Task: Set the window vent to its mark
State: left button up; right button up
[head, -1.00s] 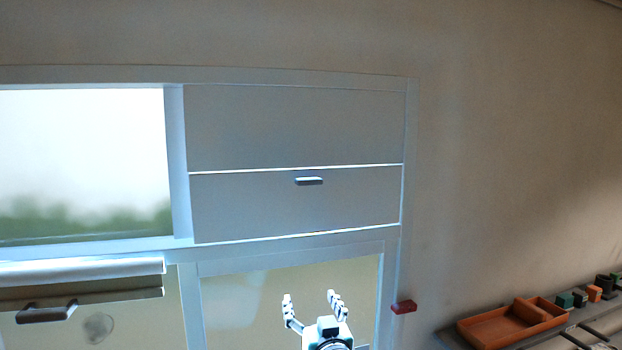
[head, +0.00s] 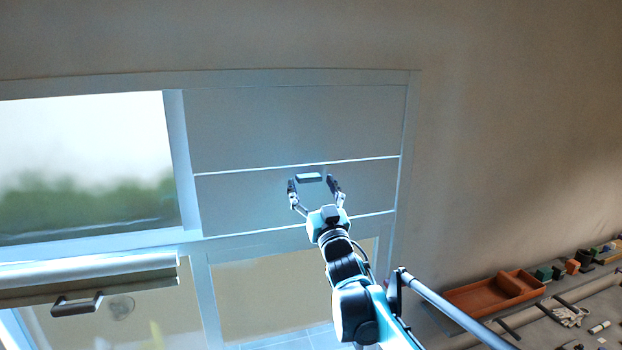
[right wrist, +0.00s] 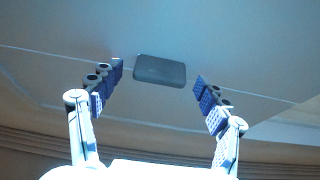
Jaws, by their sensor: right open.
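The window vent is a grey panel (head: 240,203) in the upper right part of the window frame, with a bright line along its top edge and another along its bottom. Its small dark handle (head: 309,177) sits near the top of the panel. My right gripper (head: 316,185) is open, with one finger on each side of the handle. In the right wrist view the handle (right wrist: 160,70) lies between and just beyond the open fingers (right wrist: 160,82), with a gap on both sides. I cannot make out a mark. My left gripper is not in view.
A roller blind with a dark handle (head: 77,306) hangs at the lower left. A bright window pane (head: 85,165) is at the upper left. An orange tray (head: 490,296) and several small items lie on a surface at the lower right.

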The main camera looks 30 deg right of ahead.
jog(key=shift+w+d+r, duration=0.1)
jog(key=shift+w+r, duration=0.15)
jog(key=shift+w, duration=0.15)
jog(key=c, duration=1.7)
jog(key=s+a+f+t+h+b, duration=0.1)
jog(key=s+f+t+b, duration=0.3)
jog(key=b, duration=0.5)
jog(key=shift+s+a+f+t+b, duration=0.3)
jog(key=shift+s+b, duration=0.05)
jog(key=shift+s, duration=0.75)
jog(key=shift+f, duration=0.1)
jog(key=o, duration=1.7)
